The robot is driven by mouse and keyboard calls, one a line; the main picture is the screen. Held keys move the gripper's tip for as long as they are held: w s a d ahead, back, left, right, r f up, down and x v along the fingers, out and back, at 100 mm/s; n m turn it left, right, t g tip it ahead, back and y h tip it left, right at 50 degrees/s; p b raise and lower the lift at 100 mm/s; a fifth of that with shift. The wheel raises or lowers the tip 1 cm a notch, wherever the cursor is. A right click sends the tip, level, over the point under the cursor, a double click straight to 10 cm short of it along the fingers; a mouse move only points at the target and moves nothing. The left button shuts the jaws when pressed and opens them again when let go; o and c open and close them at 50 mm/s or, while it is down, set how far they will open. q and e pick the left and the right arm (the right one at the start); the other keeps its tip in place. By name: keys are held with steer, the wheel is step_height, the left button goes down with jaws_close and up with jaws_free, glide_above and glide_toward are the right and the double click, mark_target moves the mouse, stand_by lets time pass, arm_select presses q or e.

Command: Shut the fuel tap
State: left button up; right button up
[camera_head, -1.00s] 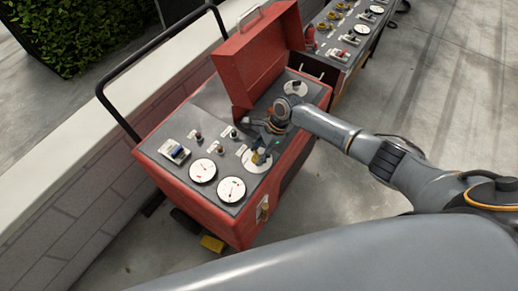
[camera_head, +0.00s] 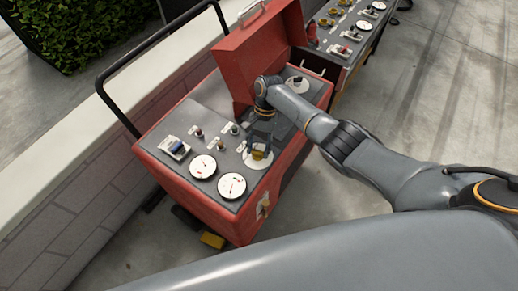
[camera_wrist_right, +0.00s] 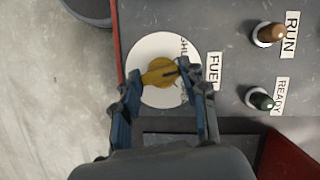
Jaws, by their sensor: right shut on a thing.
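The yellow fuel tap (camera_head: 259,155) sits on a round white plate on top of the red machine (camera_head: 185,195), at its right front edge. In the right wrist view the tap handle (camera_wrist_right: 158,73) lies slightly slanted across the white disc, next to the "FUEL" label (camera_wrist_right: 213,72). My right gripper (camera_head: 259,147) comes down on the tap from above. In the right wrist view its two blue-grey fingers (camera_wrist_right: 160,78) are on either side of the handle, shut on it. Part of the disc's lettering is hidden by a finger. My left gripper is not in view.
The machine's open red lid (camera_head: 255,60) stands behind my right wrist. Gauges (camera_head: 232,186), a blue switch (camera_head: 174,149) and small knobs share the panel. A second panel (camera_head: 350,35) stands at the back. A low wall (camera_head: 90,140) runs along the left.

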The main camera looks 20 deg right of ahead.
steer(key=n+h+b, duration=0.1)
steer(key=n, duration=0.1)
steer(key=shift+a+f+n+g, duration=0.1)
steer(key=shift+n+g, duration=0.2)
steer(key=shift+n, duration=0.1)
steer(key=shift+n+h+b, duration=0.3)
steer(key=shift+n+h, duration=0.3)
steer(key=shift+n, duration=1)
steer(key=o, duration=1.1)
steer(key=shift+o, duration=0.2)
steer(key=shift+w+r, duration=0.1)
steer(key=shift+r, duration=0.1)
steer(key=v, duration=0.7)
